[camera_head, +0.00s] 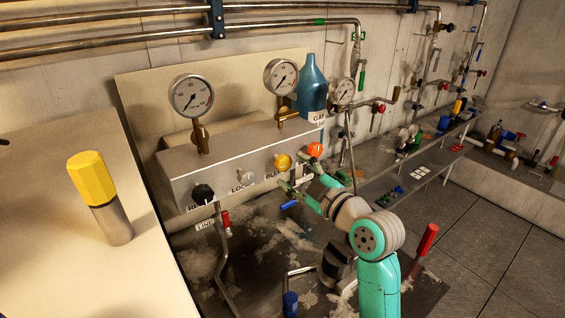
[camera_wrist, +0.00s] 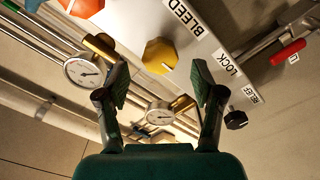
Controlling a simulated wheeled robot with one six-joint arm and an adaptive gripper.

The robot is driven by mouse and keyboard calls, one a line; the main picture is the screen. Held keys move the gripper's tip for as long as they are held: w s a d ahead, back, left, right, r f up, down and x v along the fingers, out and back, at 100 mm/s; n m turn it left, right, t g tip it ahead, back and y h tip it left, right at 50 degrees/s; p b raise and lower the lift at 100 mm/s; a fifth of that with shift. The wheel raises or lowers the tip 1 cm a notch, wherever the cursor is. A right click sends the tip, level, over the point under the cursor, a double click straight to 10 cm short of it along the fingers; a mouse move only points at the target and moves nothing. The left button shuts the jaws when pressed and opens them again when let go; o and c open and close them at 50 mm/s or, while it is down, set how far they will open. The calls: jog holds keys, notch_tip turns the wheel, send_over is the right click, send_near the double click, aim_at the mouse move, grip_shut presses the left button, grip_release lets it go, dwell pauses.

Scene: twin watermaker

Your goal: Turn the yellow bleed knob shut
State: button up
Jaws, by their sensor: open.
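The yellow bleed knob (camera_head: 283,162) sits on the front of a grey metal panel box (camera_head: 235,152), between a grey knob and an orange knob. It also shows in the wrist view (camera_wrist: 160,55), beside the BLEED label (camera_wrist: 184,16). My gripper (camera_head: 296,177) is open and empty, close in front of the panel near this knob. In the wrist view my gripper (camera_wrist: 159,80) has its fingers spread, and the knob appears between and a little beyond the fingertips. No contact with the knob shows.
The orange knob (camera_head: 315,149) is close on the right. The grey lock knob (camera_head: 246,178) and black relief knob (camera_head: 203,194) are to the left. Gauges (camera_head: 191,96) stand on top of the panel. A red-handled lever (camera_head: 426,240) rises near my arm. A yellow-capped cylinder (camera_head: 102,200) stands on the left counter.

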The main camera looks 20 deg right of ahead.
aim_at(286, 165)
jog(key=shift+x, duration=2.6)
jog(key=c, duration=1.2)
